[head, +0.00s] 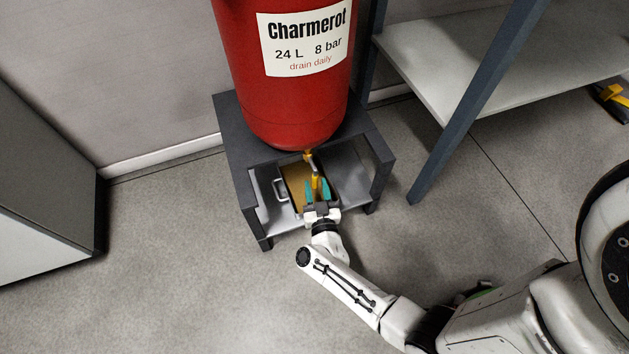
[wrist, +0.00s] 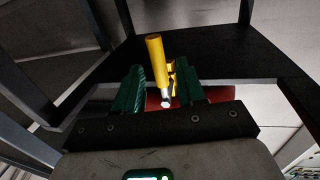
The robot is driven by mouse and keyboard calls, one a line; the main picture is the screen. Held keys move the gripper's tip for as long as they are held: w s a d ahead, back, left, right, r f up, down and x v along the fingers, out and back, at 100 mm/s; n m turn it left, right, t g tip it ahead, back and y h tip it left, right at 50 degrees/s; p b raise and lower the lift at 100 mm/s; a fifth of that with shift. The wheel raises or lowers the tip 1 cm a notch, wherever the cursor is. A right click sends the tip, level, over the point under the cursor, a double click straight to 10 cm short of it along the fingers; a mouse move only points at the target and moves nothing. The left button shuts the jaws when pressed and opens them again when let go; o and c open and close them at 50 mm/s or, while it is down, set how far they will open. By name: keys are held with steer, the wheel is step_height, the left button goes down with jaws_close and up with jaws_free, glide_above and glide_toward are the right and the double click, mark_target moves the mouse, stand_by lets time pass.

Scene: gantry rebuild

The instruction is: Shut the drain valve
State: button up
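The drain valve is a small brass fitting (head: 308,156) under the red tank (head: 300,110), with a yellow lever (head: 315,184). In the head view the lever points from the fitting down toward my gripper (head: 312,190). In the wrist view the yellow lever (wrist: 156,62) stands between the teal fingers of my gripper (wrist: 162,80), its free end beyond them. The fingers are apart, with gaps visible beside the lever. I see no clear contact. The wrist view partly hides the valve body behind the lever and right finger.
A dark stand (head: 238,135) carries the tank, its legs and frame bars close around my gripper. Below the tank is a tan-bottomed tray (head: 296,180) with a grey handle (head: 280,189). A shelf unit (head: 455,140) stands right, a grey cabinet (head: 40,200) left. The front floor is clear.

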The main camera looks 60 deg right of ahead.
mark_target(316, 182)
steer(key=shift+b+x, duration=0.3)
steer(key=shift+x, duration=1.2)
jaws_close()
